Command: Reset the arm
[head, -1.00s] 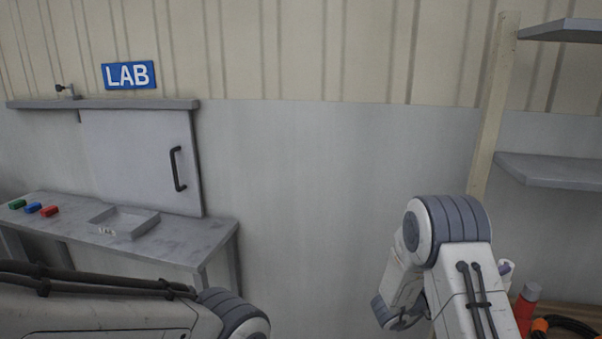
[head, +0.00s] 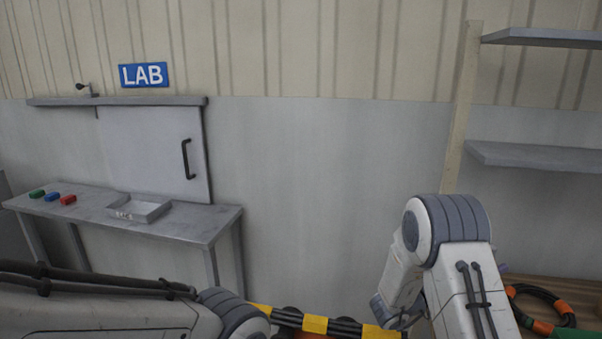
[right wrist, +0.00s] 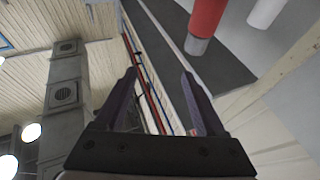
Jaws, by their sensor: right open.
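My right arm (head: 455,240) is bent in the lower right of the head view; its gripper is hidden there. In the right wrist view my right gripper (right wrist: 159,77) has its two dark fingers spread apart, with nothing between them. My left arm (head: 110,312) reaches in along the lower left of the head view. Its gripper is out of the picture.
A grey table (head: 190,223) with a shallow tray (head: 158,210) and small coloured blocks stands left. A yellow-black bar (head: 315,324) lies low between my arms. Right are shelves (head: 540,156) and a coiled hose (head: 566,308). A red cylinder (right wrist: 206,18) shows in the wrist view.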

